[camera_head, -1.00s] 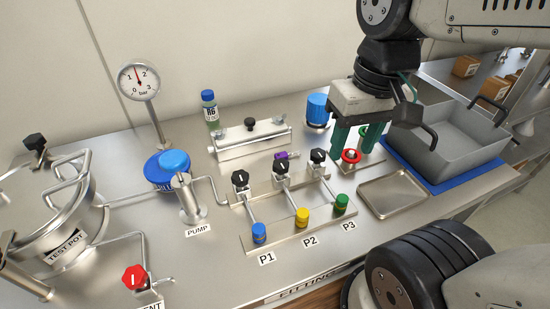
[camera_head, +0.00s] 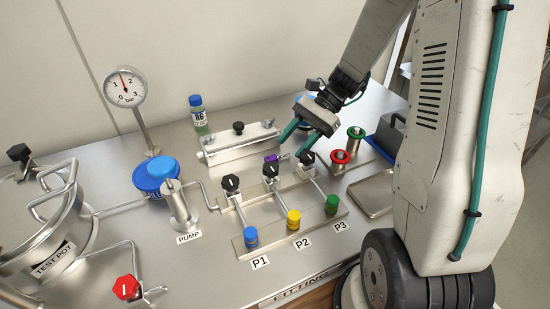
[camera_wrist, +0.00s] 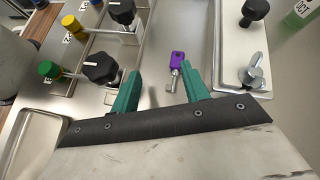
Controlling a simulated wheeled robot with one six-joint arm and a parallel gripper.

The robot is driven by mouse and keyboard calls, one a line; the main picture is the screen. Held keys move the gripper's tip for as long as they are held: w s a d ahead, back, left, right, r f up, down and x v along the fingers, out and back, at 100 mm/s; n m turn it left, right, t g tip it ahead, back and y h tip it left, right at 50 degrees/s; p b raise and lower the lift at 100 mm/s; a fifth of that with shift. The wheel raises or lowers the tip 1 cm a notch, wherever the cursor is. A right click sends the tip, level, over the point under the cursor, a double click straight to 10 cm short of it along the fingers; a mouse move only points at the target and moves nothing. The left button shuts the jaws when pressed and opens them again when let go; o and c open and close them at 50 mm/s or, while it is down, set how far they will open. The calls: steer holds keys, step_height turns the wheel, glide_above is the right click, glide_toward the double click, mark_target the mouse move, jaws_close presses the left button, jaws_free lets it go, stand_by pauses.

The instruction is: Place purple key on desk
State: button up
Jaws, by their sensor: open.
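The purple key (camera_wrist: 177,61) lies flat on the steel desk (camera_wrist: 157,35), its metal shank pointing toward my gripper. In the head view the purple key (camera_head: 271,158) shows small, just behind the valve knobs. My gripper (camera_head: 294,140) is above the desk, close to the key. The key's shank tip is near the gap between the fingers.
Black knobs (camera_head: 307,160) on the valve plate stand in front of the key. A steel box (camera_head: 241,140) with clamps is behind it. Red-ringed and green-ringed fittings (camera_head: 340,157) and a shallow tray (camera_head: 373,194) are to the right.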

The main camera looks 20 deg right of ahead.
mark_target(273, 157)
steer(key=d+m+y, duration=0.1)
steer(key=d+f+m+t, duration=0.1)
steer(key=w+d+m+t+y, duration=0.1)
steer(key=shift+w+d+f+m+y, duration=0.1)
steer(key=shift+f+m+y, duration=0.2)
steer(key=shift+f+m, duration=0.1)
steer(key=shift+f, duration=0.1)
steer(key=x, duration=0.4)
steer(key=r+x, duration=0.1)
steer(key=x, duration=0.1)
steer(key=shift+w+a+f, duration=0.1)
steer(key=shift+a, duration=0.3)
steer(key=shift+a+f, duration=0.2)
steer(key=shift+a, duration=0.3)
jaws_close()
